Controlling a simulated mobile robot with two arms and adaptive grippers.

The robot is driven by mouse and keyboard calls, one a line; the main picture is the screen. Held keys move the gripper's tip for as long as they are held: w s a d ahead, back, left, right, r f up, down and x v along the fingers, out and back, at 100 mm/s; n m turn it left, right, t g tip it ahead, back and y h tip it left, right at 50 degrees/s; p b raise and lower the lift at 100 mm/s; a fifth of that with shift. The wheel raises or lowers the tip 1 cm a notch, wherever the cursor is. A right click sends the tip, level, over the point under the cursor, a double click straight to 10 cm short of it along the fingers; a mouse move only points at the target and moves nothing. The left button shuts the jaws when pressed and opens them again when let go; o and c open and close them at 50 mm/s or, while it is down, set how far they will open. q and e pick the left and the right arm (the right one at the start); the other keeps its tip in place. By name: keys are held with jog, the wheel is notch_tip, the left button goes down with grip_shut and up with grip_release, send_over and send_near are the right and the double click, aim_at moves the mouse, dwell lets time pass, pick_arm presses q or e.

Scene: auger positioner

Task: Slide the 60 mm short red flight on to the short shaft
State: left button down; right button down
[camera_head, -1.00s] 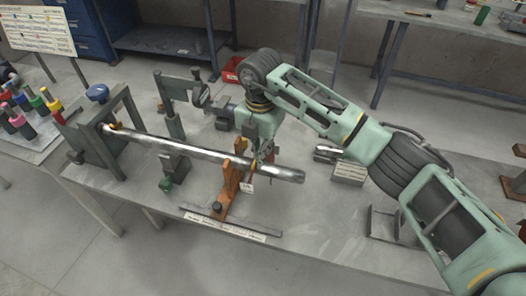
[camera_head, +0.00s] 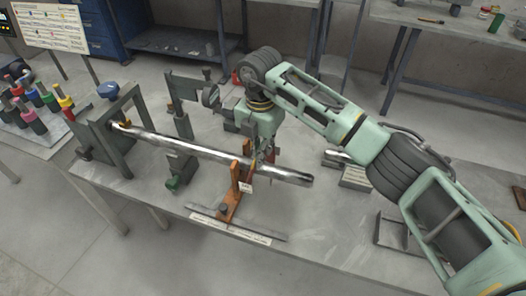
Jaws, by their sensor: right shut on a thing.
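A long bright metal shaft (camera_head: 210,155) runs from a grey fixture (camera_head: 110,140) at the left to an orange rest (camera_head: 236,190); its free end sticks out past the rest. My right gripper (camera_head: 264,152) points down just behind the shaft and the orange rest. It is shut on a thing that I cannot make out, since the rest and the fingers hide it. A shorter metal cylinder (camera_head: 336,155) lies by a labelled block to the right; I cannot tell whether it is the short shaft. I cannot make out the red flight. My left gripper is out of view.
Coloured cylinders (camera_head: 38,122) fill a rack at the left. A flat labelled bar (camera_head: 238,228) lies at the table's front edge.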

jog(key=shift+w+a+r+b, duration=0.15)
jog(key=shift+a+b, duration=0.1)
jog(key=shift+a, duration=0.25)
jog(key=shift+w+a+f+b, duration=0.1)
jog(key=shift+w+a+b, duration=0.1)
jog(key=shift+a, duration=0.3)
jog(key=c, duration=1.9)
grip_release()
jog(key=shift+s, duration=0.15)
jog(key=shift+o, duration=0.4)
jog(key=shift+d, duration=0.1)
notch_tip(320, 180, up, 12)
